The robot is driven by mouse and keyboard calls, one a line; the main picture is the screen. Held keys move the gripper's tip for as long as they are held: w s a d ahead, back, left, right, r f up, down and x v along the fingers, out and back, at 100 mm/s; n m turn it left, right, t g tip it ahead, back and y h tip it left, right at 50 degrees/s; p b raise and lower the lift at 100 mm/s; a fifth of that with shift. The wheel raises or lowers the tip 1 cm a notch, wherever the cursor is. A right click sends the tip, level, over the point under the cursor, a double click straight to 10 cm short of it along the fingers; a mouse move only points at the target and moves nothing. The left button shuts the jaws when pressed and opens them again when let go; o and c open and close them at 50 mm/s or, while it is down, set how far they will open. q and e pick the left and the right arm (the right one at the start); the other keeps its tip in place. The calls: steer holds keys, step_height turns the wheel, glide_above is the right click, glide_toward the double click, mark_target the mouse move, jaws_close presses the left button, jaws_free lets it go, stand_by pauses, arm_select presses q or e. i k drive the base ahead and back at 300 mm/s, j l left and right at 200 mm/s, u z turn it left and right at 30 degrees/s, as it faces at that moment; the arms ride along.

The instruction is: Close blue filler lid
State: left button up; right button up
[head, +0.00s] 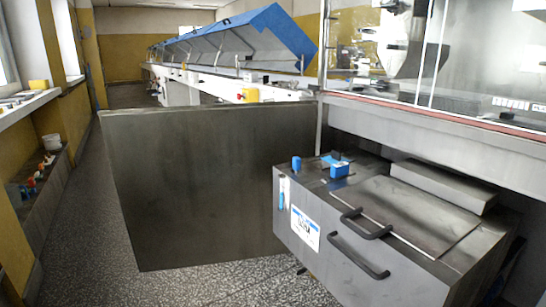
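A grey metal cabinet (405,262) stands at the lower right, with several small blue parts on top. A blue block-like part (339,169), which may be the filler lid, sits near the back left of the top, with a flat blue piece beside its base. A short blue cylindrical cap (296,163) stands upright to its left. These parts are too small to tell whether a lid is open or shut. Neither of my grippers is in view.
The cabinet has a flat top panel (420,212) and black handles (358,256). A large dark metal panel (200,185) stands left of it. A glazed machine (440,60) overhangs behind. A long line with raised blue covers (265,30) runs back. Speckled floor (85,240) is clear at left.

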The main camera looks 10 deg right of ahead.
mark_target(336, 157)
steer(key=z, duration=0.7)
